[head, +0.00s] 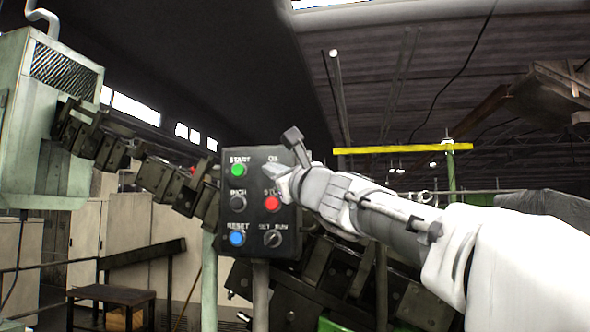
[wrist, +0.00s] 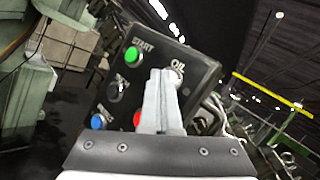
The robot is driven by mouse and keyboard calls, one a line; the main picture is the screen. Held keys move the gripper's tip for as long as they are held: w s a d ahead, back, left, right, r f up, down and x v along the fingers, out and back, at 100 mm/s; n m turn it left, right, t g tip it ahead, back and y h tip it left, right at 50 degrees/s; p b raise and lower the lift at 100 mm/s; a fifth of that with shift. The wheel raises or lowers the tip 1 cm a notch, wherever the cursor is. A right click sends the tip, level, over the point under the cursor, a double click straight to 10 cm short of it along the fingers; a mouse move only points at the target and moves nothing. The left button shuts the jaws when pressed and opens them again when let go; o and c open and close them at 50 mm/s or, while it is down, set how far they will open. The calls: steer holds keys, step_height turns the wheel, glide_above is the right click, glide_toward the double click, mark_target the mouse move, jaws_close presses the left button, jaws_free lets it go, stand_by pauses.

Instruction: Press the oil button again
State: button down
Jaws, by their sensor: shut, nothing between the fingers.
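The dark control panel (head: 255,222) stands on a post in the middle of the head view. The fingers are together and empty, pointing at the panel close to the oil button. Whether they touch it I cannot tell.
Near the oil button are the green START button (head: 238,170), the INCH button (head: 238,202), the red STOP button (head: 272,203), the blue RESET button (head: 237,238) and the SET/RUN selector (head: 272,239). Dark machinery (head: 150,172) lies left and behind. A yellow bar (head: 400,149) is at right.

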steer(key=shift+s+a+b, duration=0.1)
steer(key=shift+s+b, duration=0.25)
steer(key=shift+s, duration=0.45)
steer(key=shift+s, duration=0.1)
steer(key=s, duration=0.3)
steer(key=s+b, duration=0.1)
steer(key=shift+s+a, duration=0.35)
steer(key=shift+s, duration=0.05)
steer(key=shift+f, duration=0.1)
stand_by(0.4)
